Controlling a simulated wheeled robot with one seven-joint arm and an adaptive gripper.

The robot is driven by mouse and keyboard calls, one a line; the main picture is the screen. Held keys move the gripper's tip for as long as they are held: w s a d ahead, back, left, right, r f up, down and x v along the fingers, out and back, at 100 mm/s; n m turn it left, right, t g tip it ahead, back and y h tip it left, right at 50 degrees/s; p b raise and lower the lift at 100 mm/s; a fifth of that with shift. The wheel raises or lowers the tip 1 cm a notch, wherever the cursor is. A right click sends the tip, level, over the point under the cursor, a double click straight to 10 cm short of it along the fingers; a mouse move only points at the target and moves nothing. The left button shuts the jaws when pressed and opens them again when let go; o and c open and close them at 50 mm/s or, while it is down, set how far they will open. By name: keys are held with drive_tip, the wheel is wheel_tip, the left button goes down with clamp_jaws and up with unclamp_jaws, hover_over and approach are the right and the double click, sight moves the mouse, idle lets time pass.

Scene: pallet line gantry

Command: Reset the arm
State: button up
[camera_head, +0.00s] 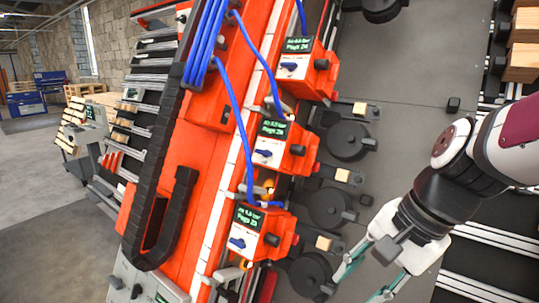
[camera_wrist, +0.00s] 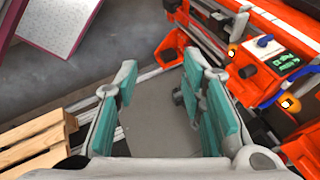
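My gripper (camera_head: 365,270) is at the lower right of the head view, hanging from my arm over the grey plate. Its fingers with teal pads are apart, and nothing shows between them. In the wrist view my gripper (camera_wrist: 160,110) also shows open and empty, with grey surface below. My arm comes in from the right edge of the head view and is bent downward. The fingertips are partly cut off at the bottom of the head view.
Orange modules with green displays (camera_head: 270,140) and blue hoses (camera_head: 240,100) stand left of my gripper. Black round parts (camera_head: 347,142) sit on the grey plate (camera_head: 400,60). Wooden blocks (camera_head: 525,62) lie at upper right. The wrist view shows a wooden pallet (camera_wrist: 35,140) at left.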

drive_tip(key=s+d+r+n+t+h, duration=0.3)
drive_tip(key=s+d+r+n+h, duration=0.1)
drive_tip(key=s+n, duration=0.4)
drive_tip(key=shift+d+r+n, duration=0.35)
drive_tip(key=shift+d+n, duration=0.05)
drive_tip(key=shift+n, duration=0.8)
